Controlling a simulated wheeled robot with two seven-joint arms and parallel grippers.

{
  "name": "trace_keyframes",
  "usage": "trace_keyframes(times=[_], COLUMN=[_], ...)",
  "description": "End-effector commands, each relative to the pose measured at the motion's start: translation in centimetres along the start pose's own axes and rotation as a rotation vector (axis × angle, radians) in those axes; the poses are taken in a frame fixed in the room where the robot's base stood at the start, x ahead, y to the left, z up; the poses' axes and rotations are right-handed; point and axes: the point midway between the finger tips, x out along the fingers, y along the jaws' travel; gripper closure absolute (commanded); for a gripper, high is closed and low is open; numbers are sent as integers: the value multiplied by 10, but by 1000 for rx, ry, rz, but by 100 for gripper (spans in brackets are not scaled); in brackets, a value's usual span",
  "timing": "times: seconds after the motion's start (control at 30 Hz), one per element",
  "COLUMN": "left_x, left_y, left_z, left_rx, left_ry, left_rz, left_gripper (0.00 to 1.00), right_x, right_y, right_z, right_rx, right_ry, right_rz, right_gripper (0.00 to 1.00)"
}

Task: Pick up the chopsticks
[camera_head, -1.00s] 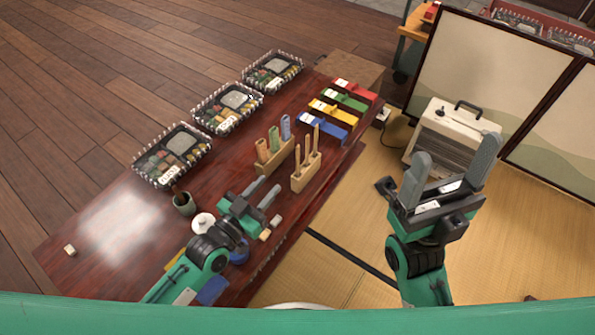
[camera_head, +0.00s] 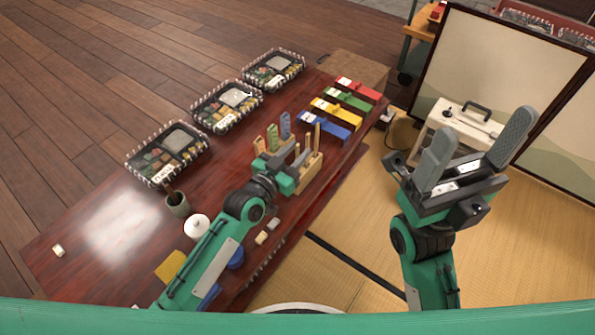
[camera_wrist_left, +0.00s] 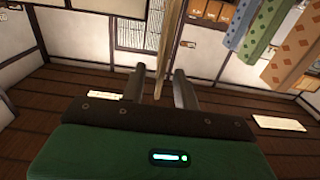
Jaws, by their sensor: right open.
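A wooden holder (camera_head: 312,180) stands on the dark red table with upright wooden chopsticks (camera_head: 317,133) in it. My left gripper (camera_head: 294,156) is at the holder and partly hides it and the other sticks. In the left wrist view, its fingers (camera_wrist_left: 160,88) are apart, with a light wooden stick (camera_wrist_left: 170,40) standing between them; the fingers do not appear closed on it. My right gripper (camera_head: 476,150) is open and empty, over the tatami to the right of the table.
Patterned orange, green and blue cases (camera_head: 285,125) stand behind the holder. Blue, yellow, green and red boxes (camera_head: 325,124) lie toward the far right end. Bento trays (camera_head: 228,105) line the far side. A white lidded pot (camera_head: 197,227) and a dark cup (camera_head: 177,204) stand nearer.

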Motion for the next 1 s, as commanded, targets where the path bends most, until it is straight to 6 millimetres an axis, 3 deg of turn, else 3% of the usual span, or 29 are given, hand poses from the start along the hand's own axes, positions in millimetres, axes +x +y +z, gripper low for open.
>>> trace_keyframes(times=[0.33, 0.5, 1.0], left_x=[9, 9, 9], left_y=[0, 0, 0], left_z=[-1, 0, -9], left_rx=[1, 1, 0], left_ry=[-1, -1, 0], left_rz=[0, 0, 0], left_gripper=[69, 100, 100], right_x=[4, 3, 6], right_y=[0, 0, 0], right_z=[-2, -1, -1], right_rx=[0, 1, 1], right_ry=[23, 19, 17], right_rz=[-6, -5, -5], right_gripper=[26, 26, 26])
